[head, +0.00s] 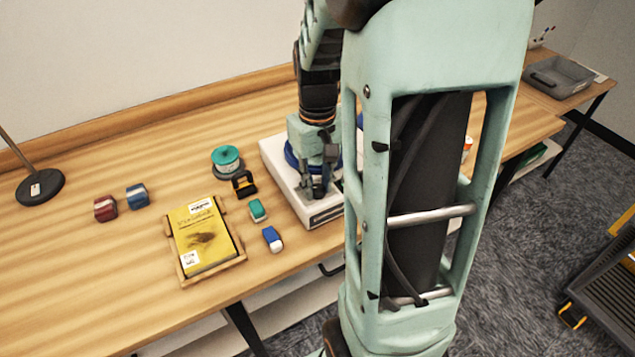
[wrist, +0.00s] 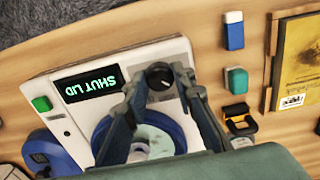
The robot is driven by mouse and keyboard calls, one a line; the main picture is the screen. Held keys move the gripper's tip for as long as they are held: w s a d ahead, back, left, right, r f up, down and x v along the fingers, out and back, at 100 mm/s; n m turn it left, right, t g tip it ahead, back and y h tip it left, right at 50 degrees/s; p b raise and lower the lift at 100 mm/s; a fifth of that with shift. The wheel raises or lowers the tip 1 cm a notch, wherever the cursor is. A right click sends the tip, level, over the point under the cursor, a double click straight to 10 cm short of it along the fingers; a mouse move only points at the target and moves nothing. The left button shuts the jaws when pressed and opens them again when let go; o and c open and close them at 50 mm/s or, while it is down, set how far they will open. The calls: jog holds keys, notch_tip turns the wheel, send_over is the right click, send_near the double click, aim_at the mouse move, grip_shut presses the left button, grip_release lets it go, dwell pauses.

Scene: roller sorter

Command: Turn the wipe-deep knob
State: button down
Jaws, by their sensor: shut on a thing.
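A white machine (head: 322,214) stands on the wooden bench; it also shows in the wrist view (wrist: 75,92). No label on the knob is readable. My gripper (wrist: 160,82) reaches over the machine with its fingertips on both sides of the knob, shut on it. In the head view my gripper (head: 318,188) is over the machine and hides the knob. A blue round well (wrist: 108,135) with a pale disc inside lies partly behind my fingers.
A green button (wrist: 41,104) and a blue round part (wrist: 48,155) are at the machine's left in the wrist view. A yellow book (head: 203,240) in a wooden tray, a teal spool (head: 226,158) and several small blocks lie left of the machine. The bench's far left is mostly clear.

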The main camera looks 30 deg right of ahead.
aim_at(317, 188)
jog(key=c, duration=1.6)
grip_release()
notch_tip(317, 188, up, 12)
